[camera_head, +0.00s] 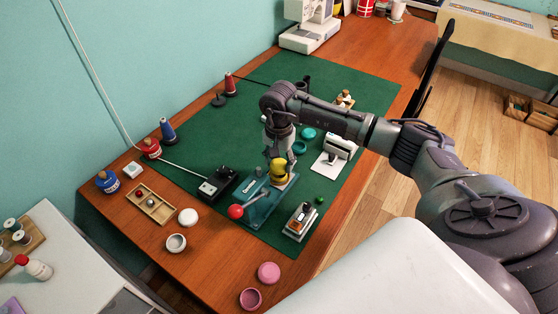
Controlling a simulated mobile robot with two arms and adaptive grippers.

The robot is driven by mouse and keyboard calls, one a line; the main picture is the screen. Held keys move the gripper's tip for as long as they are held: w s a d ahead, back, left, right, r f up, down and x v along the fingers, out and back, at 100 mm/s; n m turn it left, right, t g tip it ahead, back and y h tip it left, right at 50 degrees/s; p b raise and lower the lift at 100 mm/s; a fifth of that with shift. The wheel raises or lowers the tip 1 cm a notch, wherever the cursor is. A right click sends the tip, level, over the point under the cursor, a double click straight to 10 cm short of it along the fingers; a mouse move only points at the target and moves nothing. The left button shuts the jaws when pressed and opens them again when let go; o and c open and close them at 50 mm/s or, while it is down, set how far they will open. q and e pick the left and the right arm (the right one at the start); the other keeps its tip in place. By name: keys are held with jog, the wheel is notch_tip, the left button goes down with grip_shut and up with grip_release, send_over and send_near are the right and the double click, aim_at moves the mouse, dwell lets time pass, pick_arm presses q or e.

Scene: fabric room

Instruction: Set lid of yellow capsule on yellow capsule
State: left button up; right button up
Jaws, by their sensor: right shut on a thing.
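A small rounded yellow thing (278,168) shows between the fingers of my right gripper (278,158), over a teal press-like device (262,203) on the green mat. My right gripper points down and is shut on it; I take the held part to be the lid of the yellow capsule. The fingers partly cover the yellow, so I cannot tell lid from capsule, nor whether they touch. My left gripper is not in view.
A red ball handle (236,211) sticks out at the device's front left. A black box (217,183) stands left of it and an orange-topped device (300,221) right of it. White cups (176,242) and pink cups (250,298) lie nearer the front.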

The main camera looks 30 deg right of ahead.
aim_at(279, 163)
jog(key=shift+r, duration=0.15)
jog(key=shift+r, duration=0.5)
jog(key=shift+r+p, duration=0.1)
jog(key=shift+p, duration=0.2)
dwell(0.8)
jog(key=o, duration=0.5)
jog(key=shift+c, duration=0.2)
notch_tip(279, 163, up, 11)
jog(key=p, duration=0.5)
jog(key=shift+p, duration=0.3)
